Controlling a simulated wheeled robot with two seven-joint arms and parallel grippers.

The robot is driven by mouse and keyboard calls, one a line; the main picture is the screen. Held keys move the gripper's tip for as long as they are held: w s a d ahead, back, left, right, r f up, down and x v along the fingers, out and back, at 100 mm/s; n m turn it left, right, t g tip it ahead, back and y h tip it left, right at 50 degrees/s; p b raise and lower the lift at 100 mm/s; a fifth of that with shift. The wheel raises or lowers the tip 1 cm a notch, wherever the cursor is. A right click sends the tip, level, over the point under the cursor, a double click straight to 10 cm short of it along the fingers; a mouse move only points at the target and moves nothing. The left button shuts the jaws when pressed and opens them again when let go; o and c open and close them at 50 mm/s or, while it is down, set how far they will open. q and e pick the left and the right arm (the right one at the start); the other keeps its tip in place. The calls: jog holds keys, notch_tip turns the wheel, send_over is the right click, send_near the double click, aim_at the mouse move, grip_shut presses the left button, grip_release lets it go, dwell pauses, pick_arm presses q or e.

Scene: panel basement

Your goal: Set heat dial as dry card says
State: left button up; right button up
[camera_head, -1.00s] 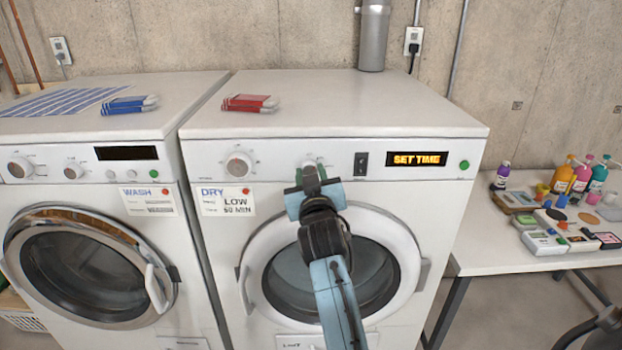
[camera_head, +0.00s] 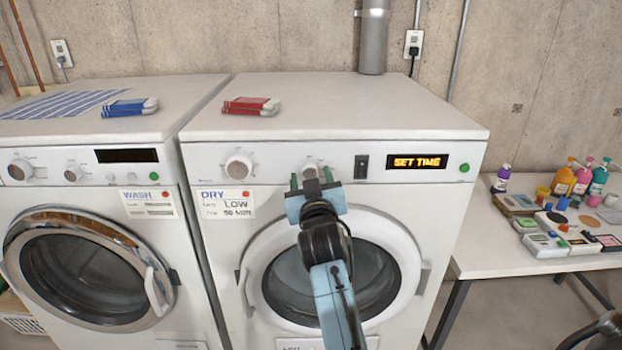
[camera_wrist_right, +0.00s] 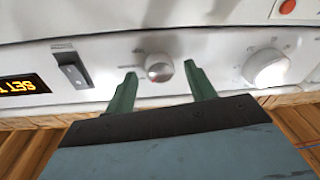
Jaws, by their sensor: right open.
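The dryer (camera_head: 420,215) has a DRY card (camera_head: 225,203) on its front. The card reads LOW, with a minutes number too blurred to be sure of. A large white dial (camera_head: 238,166) and a smaller knob (camera_head: 311,168) sit on its panel; their labels are too small to tell which sets heat. My right gripper (camera_head: 311,180) is open in front of the smaller knob. In the wrist view, this small knob (camera_wrist_right: 160,68) shows between the two green fingertips, with gaps at both sides. The large dial (camera_wrist_right: 266,68) is to its right there. My left gripper is out of view.
The panel has a black switch (camera_head: 361,166), an orange SET TIME display (camera_head: 420,162) and a green button (camera_head: 463,168). A red cloth stack (camera_head: 251,106) lies on top. The washer (camera_head: 95,200) stands left, a table (camera_head: 500,262) with bottles right.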

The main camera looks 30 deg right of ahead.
jog(key=b+v, duration=0.1)
jog(key=v, duration=0.6)
jog(key=shift+a, duration=0.1)
jog(key=a+f+n+g+y+b, duration=0.2)
jog(key=a+f+y, duration=0.25)
jog(key=f, duration=1.15)
jog(key=a+f+n+g+y+b, duration=0.25)
jog(key=a+f, duration=0.25)
jog(key=f, duration=1.2)
jog(key=s+a+f+g+y+b, duration=0.1)
jog(key=s+f, duration=0.3)
jog(key=f, duration=0.3)
jog(key=s+a+f+n+g, duration=0.15)
jog(key=s+f, duration=0.25)
jog(key=f, duration=0.4)
jog(key=s+f+g+y+b, duration=0.1)
jog(key=s+f+g, duration=0.1)
jog(key=s+f, duration=0.35)
jog(key=s+d+f+g+b, duration=0.1)
jog(key=s+d+f+g, duration=0.1)
jog(key=s+f, duration=0.5)
jog(key=s+d+f+g+b, duration=0.1)
jog(key=s+f, duration=0.6)
jog(key=s, duration=0.7)
jog(key=s+d+f+g+b, duration=0.1)
jog(key=s+d+f+g, duration=0.2)
jog(key=s+f, duration=0.4)
jog(key=s+g, duration=0.1)
jog(key=s, duration=0.3)
